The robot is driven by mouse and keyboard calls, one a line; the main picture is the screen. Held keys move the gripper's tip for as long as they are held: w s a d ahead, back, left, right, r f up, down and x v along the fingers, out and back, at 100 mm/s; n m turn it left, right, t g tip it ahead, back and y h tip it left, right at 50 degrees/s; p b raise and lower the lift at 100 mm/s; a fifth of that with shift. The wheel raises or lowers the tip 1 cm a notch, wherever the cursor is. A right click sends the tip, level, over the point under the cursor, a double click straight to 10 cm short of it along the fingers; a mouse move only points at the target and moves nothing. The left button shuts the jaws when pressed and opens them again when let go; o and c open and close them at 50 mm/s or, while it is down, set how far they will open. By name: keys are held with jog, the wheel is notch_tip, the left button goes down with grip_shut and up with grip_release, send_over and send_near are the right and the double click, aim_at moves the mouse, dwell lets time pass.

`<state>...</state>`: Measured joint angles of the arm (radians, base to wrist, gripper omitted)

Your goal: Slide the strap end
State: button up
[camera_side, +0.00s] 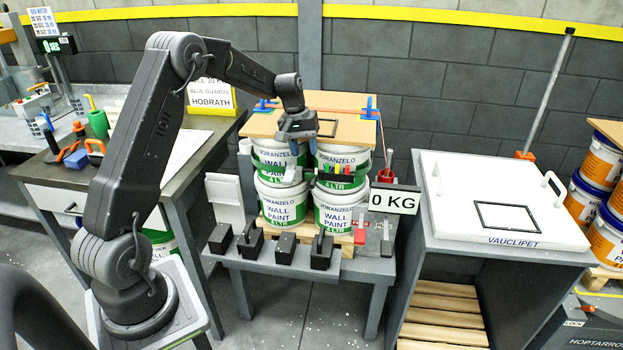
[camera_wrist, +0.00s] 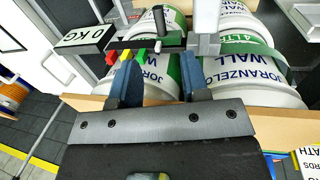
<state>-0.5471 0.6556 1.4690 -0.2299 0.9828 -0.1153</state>
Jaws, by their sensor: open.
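Four-litre white and green paint pails (camera_side: 283,207) stand stacked in two layers under a wooden top board (camera_side: 345,130). A black bar-shaped device (camera_side: 341,180) with red, yellow and green tabs sits at the front of the upper pails; it also shows in the wrist view (camera_wrist: 168,42). A light grey block (camera_wrist: 206,28) stands beside its end. I cannot clearly make out the strap end. My gripper (camera_side: 303,147) is at the board's front edge, above the device. In the wrist view its blue fingers (camera_wrist: 159,66) are apart, with nothing held between them; the device lies just past the fingertips.
Black blocks (camera_side: 285,246) line the front of the bench. A "0 KG" display (camera_side: 394,201) stands right of the pails. A white-topped cabinet (camera_side: 500,200) is at right, a tool bench (camera_side: 175,165) at left. Blue clips (camera_side: 368,105) stand on the top board.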

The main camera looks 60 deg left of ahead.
aim_at(312, 182)
jog(key=f, duration=0.3)
jog(key=w+d+f, duration=0.1)
jog(key=f, duration=0.6)
jog(key=shift+w+d, duration=0.2)
grip_shut()
